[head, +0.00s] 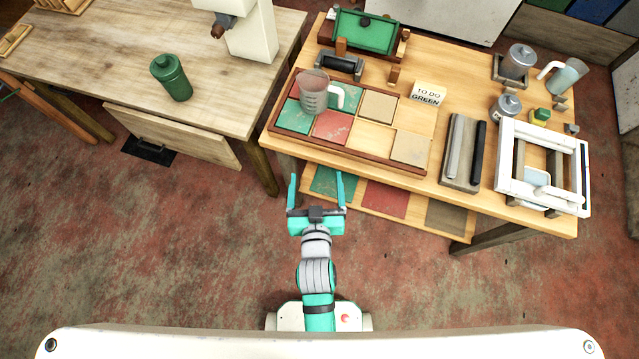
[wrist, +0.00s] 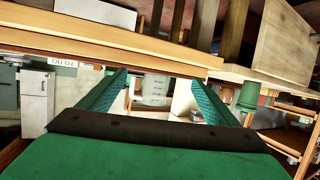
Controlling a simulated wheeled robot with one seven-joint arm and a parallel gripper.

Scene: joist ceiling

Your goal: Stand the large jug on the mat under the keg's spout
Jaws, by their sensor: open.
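A clear jug with a white handle (head: 314,94) stands upright on the tiled board on the right-hand table. A second clear jug with a white handle (head: 567,77) stands at that table's far right; I cannot tell which is larger. A white upright body (head: 252,32) with a brown spout-like part (head: 222,22) stands on the left table, cut off by the top edge; I cannot tell if it is the keg. No mat shows clearly under it. My gripper (head: 318,188) is open and empty, in front of the right-hand table, apart from both jugs. In the wrist view its fingers (wrist: 155,95) are spread.
The tiled board (head: 432,128) covers the right-hand table's near left. A green canister (head: 171,80) stands on the left table.

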